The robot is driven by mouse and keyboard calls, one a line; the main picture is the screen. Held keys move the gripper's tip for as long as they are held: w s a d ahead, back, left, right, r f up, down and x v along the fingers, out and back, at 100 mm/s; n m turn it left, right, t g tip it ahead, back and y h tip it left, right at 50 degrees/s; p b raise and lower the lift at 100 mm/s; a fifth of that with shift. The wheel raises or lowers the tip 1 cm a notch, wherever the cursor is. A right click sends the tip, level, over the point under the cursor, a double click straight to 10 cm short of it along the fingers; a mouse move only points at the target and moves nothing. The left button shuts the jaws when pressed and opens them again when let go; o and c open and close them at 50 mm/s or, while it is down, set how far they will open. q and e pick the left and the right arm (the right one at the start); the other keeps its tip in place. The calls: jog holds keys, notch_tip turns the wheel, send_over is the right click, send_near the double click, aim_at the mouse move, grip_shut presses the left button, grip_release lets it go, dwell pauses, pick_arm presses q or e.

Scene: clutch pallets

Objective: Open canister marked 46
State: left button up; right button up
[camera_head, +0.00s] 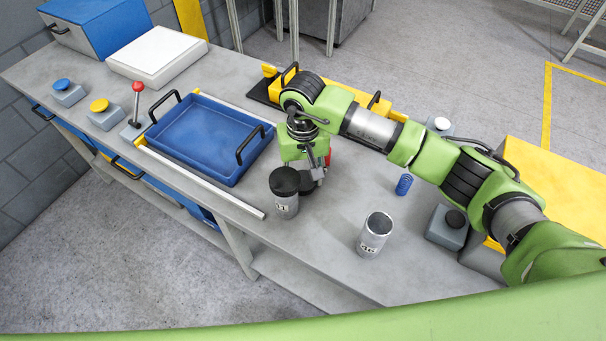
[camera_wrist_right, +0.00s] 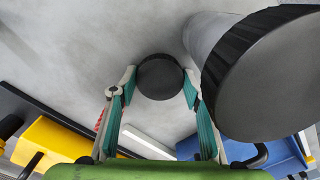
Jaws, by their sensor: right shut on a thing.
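The canister marked 46 (camera_head: 373,238) is a grey metal cylinder standing upright on the bench with its top open and no lid on it. My right gripper (camera_head: 310,180) is behind and to the left of it, pointing down. Its teal fingers (camera_wrist_right: 160,88) are shut on a round black lid (camera_wrist_right: 160,77), low over or on the bench; I cannot tell whether it touches. A second canister (camera_head: 286,206), whose label seems to read 11, stands close beside the gripper with its black lid (camera_head: 284,180) on. It looms large in the right wrist view (camera_wrist_right: 270,80). My left gripper is not in view.
A blue tray (camera_head: 190,163) with black handles lies to the left. A blue spring (camera_head: 404,185) and a grey button box (camera_head: 447,228) are to the right. A red-knobbed lever (camera_head: 137,88) stands at the left. Bare bench surrounds the open canister.

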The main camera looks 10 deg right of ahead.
aim_at(303, 180)
jog(key=shift+f+b, duration=0.2)
jog(key=shift+b, duration=0.1)
jog(key=o, duration=1.2)
jog(key=shift+r, duration=0.1)
jog(key=shift+r, duration=0.15)
jog(key=shift+w+r, duration=0.1)
jog(key=shift+r, duration=0.1)
notch_tip(303, 180, up, 12)
jog(key=b, duration=0.2)
jog(key=shift+f, duration=0.2)
